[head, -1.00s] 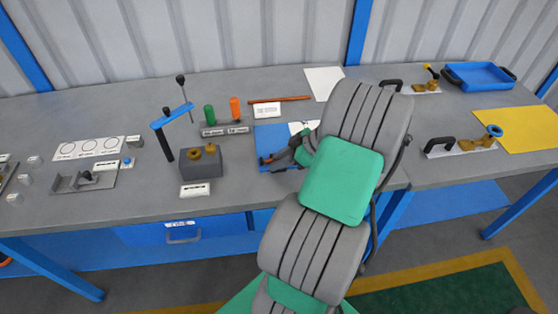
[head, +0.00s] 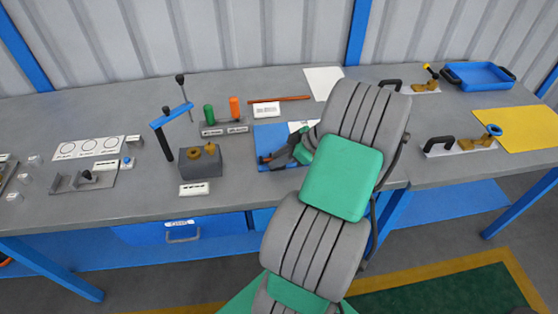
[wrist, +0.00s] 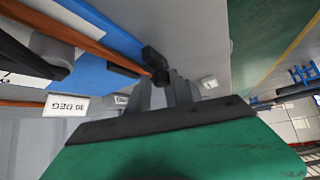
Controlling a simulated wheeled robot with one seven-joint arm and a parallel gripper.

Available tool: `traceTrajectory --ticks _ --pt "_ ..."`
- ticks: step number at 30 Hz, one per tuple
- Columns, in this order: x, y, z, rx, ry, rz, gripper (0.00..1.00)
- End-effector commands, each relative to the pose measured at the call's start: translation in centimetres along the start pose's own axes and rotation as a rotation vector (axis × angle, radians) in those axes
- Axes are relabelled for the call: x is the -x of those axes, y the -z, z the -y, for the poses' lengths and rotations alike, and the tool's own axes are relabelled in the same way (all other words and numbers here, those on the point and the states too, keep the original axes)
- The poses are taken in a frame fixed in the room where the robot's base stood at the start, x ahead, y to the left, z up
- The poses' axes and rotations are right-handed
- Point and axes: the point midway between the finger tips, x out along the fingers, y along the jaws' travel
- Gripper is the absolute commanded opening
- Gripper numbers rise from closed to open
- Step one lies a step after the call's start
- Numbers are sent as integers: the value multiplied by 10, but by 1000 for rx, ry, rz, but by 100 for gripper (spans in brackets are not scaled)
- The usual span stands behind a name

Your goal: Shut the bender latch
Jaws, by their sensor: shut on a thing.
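My gripper (wrist: 158,82) points over a blue mat (wrist: 105,30) and its grey fingers are closed on a small black piece (wrist: 152,62). I cannot tell for sure whether this piece is the bender latch. A dark grey part (wrist: 40,50) and a thick orange bar (wrist: 60,25) lie to its left in the wrist view. In the head view my gripper (head: 268,160) is low over the blue mat (head: 268,134), and my arm hides much of what is around it. A grey block with brass rollers (head: 202,162) stands to the left, apart from my gripper.
Green (head: 209,114) and orange (head: 234,107) pegs, a white card (head: 266,109) and a copper-coloured rod (head: 280,99) are behind the mat. Clamps (head: 465,146) and a blue tray (head: 478,76) are at right.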

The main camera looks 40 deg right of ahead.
Motion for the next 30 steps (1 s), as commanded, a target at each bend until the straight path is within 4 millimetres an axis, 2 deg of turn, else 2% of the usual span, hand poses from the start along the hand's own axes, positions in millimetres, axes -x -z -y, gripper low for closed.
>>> traceTrajectory --ticks 1,4,11,12,17,25,30 --pt "-8 -2 -4 -2 10 -1 0" --pt "-10 2 -14 -2 9 -1 0" --pt "-8 3 -14 -5 6 0 0" --pt "-8 3 -14 -5 6 0 29" --pt "-7 3 -16 -4 1 0 42" --pt "-3 4 -18 0 -5 0 42" --pt "22 3 -19 1 -9 1 42"
